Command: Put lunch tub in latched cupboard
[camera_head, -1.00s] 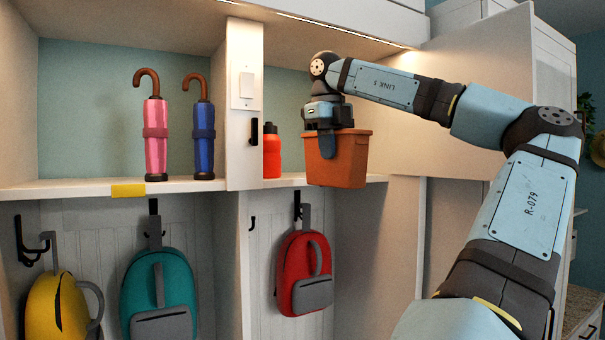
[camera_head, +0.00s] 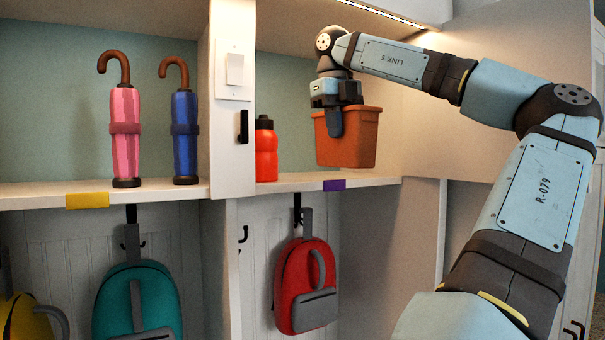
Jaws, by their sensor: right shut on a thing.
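The lunch tub appears to be the orange-brown tub (camera_head: 362,140), upright in the right-hand upper compartment. My right gripper (camera_head: 336,128) is shut on its near rim from above, with one finger down the front wall. The tub's base looks a little above the shelf (camera_head: 300,183), right of the red bottle (camera_head: 266,152) and apart from it. The far finger is hidden. My left gripper is out of view.
A purple label (camera_head: 334,185) marks the shelf edge below the tub. A pink umbrella (camera_head: 125,140) and a blue umbrella (camera_head: 185,140) stand in the left compartment, above a yellow label (camera_head: 87,200). Red (camera_head: 306,285) and teal (camera_head: 135,300) backpacks hang below.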

